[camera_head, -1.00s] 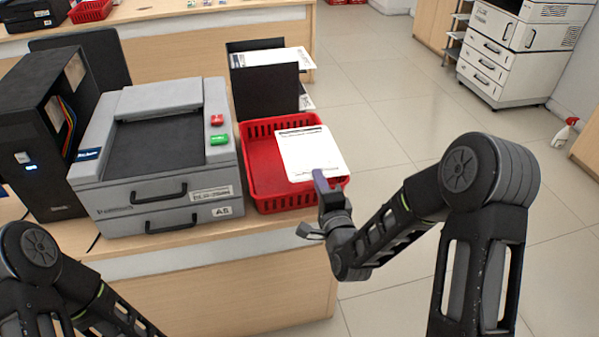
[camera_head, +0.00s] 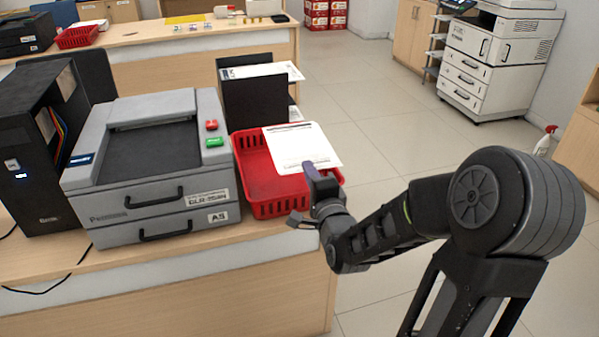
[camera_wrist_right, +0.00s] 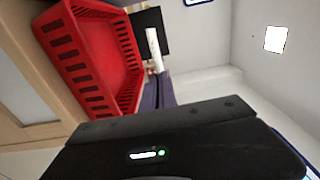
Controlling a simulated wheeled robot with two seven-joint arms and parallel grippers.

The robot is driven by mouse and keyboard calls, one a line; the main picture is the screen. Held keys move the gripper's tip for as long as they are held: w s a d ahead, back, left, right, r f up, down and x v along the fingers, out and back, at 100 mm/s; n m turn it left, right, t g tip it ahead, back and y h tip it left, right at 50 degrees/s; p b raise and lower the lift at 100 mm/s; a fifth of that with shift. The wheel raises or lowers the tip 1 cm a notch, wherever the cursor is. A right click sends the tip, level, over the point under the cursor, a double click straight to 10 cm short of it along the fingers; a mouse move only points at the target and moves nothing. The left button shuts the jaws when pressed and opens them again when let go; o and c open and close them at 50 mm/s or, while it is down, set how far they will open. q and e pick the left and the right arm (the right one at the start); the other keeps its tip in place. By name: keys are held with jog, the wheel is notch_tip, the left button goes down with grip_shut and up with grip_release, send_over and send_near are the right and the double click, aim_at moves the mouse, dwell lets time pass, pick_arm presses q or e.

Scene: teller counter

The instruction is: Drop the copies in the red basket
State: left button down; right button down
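The copies (camera_head: 302,147) are a white printed sheet or thin stack above the right part of the red basket (camera_head: 254,187). My right gripper (camera_head: 320,177) is at the basket's near right side, its fingers at the copies' near edge. In the right wrist view, the copies (camera_wrist_right: 154,48) show nearly edge-on at the tips of my right gripper (camera_wrist_right: 158,92), whose fingers are close together on them. The red basket (camera_wrist_right: 84,50) lies to the left there. Whether the copies touch the basket is unclear. My left gripper is out of view.
A grey copier (camera_head: 150,165) stands left of the basket on the wooden counter (camera_head: 200,290). A black paper holder (camera_head: 254,103) stands behind the basket. A black computer tower (camera_head: 30,150) is at far left. Open floor (camera_head: 400,140) lies to the right.

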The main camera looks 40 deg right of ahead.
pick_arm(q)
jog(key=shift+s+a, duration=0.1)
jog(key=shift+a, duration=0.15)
pick_arm(e)
jog(key=shift+w+a+f, duration=0.2)
jog(key=shift+a+f, duration=0.35)
jog(key=shift+a, duration=0.15)
